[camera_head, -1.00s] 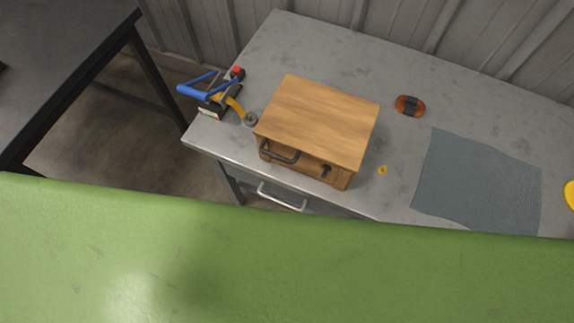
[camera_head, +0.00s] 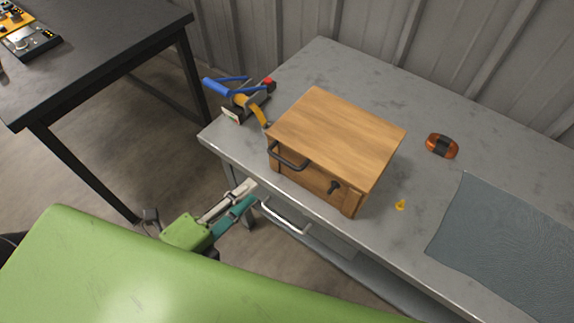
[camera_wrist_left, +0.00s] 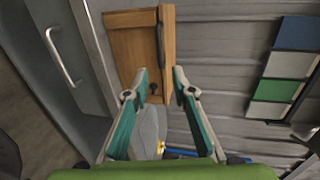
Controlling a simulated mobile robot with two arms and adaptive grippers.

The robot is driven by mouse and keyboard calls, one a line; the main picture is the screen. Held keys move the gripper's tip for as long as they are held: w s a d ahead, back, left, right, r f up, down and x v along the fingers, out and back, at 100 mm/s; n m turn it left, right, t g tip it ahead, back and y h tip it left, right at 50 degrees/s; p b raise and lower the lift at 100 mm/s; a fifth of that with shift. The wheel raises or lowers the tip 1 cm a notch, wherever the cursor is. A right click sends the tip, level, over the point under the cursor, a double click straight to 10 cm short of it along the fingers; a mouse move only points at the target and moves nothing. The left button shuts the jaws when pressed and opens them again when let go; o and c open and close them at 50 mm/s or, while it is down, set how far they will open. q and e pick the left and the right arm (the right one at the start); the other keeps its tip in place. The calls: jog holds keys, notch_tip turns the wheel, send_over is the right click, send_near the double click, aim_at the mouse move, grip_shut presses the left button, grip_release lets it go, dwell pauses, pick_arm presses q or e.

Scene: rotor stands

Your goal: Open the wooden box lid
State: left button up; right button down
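The wooden box (camera_head: 335,140) sits on the grey workbench with its lid (camera_head: 340,125) down. A dark handle (camera_head: 288,157) and a dark latch (camera_head: 334,187) are on its front side. In the left wrist view the box (camera_wrist_left: 130,45) shows at the top, sideways, with the latch (camera_wrist_left: 154,88) near my fingertips in the picture. My left gripper (camera_head: 252,193) is in front of the bench edge, to the left of and below the box in the head view, apart from it. The left wrist view shows its two fingers (camera_wrist_left: 160,80) spread, with nothing between them. My right gripper is not in view.
An orange-brown object (camera_head: 442,146), a small yellow piece (camera_head: 400,204) and a grey mat (camera_head: 500,235) lie to the right. A drawer handle (camera_head: 284,217) juts from the bench front.

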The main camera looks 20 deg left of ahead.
aim_at(285, 160)
pick_arm(q)
jog(key=p+x, duration=0.3)
jog(key=x, duration=1)
jog(key=shift+w+f, duration=0.1)
jog(key=shift+w, duration=0.25)
grip_shut()
